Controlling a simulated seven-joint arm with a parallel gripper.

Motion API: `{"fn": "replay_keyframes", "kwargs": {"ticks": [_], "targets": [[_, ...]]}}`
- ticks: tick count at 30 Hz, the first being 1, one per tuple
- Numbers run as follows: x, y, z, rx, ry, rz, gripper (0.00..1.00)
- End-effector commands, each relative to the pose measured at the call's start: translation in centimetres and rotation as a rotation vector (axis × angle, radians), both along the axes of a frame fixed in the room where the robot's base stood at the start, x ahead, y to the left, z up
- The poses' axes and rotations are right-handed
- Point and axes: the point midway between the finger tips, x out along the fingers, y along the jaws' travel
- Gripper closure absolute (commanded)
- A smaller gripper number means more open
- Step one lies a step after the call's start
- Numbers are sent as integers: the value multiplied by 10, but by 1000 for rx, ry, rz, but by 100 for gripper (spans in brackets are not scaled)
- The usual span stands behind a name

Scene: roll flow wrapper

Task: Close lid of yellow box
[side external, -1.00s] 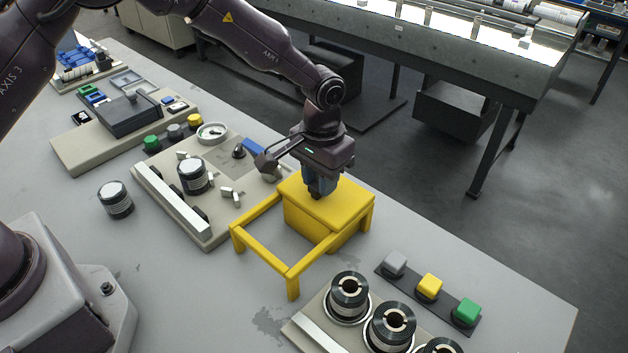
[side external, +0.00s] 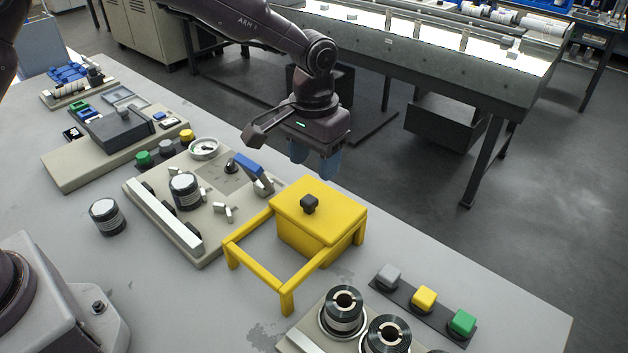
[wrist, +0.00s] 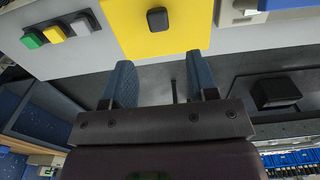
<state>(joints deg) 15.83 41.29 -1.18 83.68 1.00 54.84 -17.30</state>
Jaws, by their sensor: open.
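The yellow box (side external: 300,240) stands on the grey table, with an open yellow rail frame attached on its near-left side. Its flat yellow lid (side external: 335,215) lies over the box body, and a small dark knob (side external: 309,203) stands on the lid. The lid (wrist: 190,25) and its knob (wrist: 157,19) also show in the wrist view, beyond my fingertips. My gripper (side external: 315,165) hangs above and behind the box, apart from the lid. Its two blue fingers are spread and empty, as the wrist view (wrist: 162,75) also shows.
A beige panel (side external: 205,240) with a blue lever (side external: 252,168) stands left of the box. Grey, yellow and green buttons (side external: 424,298) and a panel with several rolls (side external: 344,308) are in front on the right. Open floor lies beyond the table edge behind the box.

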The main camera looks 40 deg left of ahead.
Motion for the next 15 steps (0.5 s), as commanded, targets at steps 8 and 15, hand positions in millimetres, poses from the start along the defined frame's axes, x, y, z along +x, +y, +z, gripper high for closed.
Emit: {"fn": "replay_keyframes", "kwargs": {"ticks": [8,15], "targets": [[1,0,49,-1,-4,0,47],[0,0,59,0,-1,0,47]]}}
